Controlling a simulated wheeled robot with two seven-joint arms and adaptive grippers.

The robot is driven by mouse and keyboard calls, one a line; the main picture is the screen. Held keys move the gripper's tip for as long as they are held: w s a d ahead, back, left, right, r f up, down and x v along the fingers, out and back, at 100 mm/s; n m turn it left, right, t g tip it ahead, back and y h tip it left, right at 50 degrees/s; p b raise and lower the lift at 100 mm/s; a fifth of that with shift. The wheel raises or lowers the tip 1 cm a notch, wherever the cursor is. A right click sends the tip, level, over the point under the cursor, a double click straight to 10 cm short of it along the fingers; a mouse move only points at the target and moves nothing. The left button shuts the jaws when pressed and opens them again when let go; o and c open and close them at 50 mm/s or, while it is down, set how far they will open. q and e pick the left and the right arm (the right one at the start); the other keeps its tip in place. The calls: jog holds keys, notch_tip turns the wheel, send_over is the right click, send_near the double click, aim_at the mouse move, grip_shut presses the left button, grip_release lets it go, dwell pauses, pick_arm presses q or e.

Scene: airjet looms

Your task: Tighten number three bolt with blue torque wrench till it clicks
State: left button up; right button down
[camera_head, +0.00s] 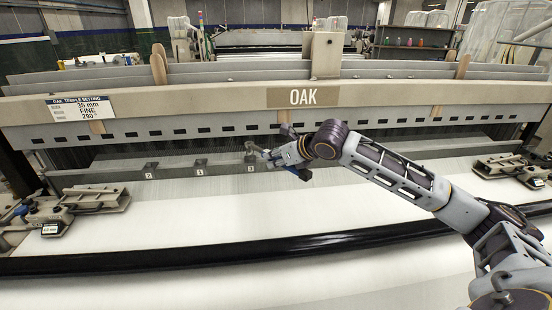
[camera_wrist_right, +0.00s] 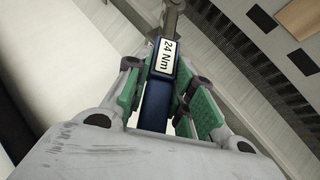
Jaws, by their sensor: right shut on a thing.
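The blue torque wrench (camera_wrist_right: 157,103) has a blue handle with a white label reading 24 Nm in the right wrist view. My right gripper (camera_wrist_right: 160,92) is shut around this handle, with green pads on both sides. In the head view my right gripper (camera_head: 270,157) is in front of the loom's grey bar, and the wrench's grey head (camera_head: 250,152) is at the plate marked 3 (camera_head: 251,168). The number three bolt is hidden there, and I cannot tell whether the wrench head is seated on it. My left gripper is not in view.
The grey bar (camera_head: 110,170) also carries a plate marked 1 (camera_head: 200,171) and another plate (camera_head: 150,170) further left. A beige beam marked OAK (camera_head: 390,94) runs above. White fabric (camera_head: 180,215) lies in front, with metal temple units (camera_head: 95,198) at both sides.

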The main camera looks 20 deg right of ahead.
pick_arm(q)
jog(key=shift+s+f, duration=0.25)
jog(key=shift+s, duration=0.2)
pick_arm(e)
jog(key=shift+f, duration=0.65)
pick_arm(q)
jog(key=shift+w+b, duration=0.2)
jog(key=shift+b, duration=0.1)
pick_arm(e)
jog(key=shift+f, duration=0.2)
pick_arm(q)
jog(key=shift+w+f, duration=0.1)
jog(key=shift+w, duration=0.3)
pick_arm(e)
jog(key=shift+f, duration=0.3)
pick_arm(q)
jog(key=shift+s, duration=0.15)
pick_arm(e)
jog(key=shift+r+p, duration=0.15)
jog(key=shift+p, duration=0.2)
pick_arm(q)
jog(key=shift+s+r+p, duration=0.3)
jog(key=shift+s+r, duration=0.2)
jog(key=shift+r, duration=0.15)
pick_arm(e)
jog(key=shift+r, duration=0.2)
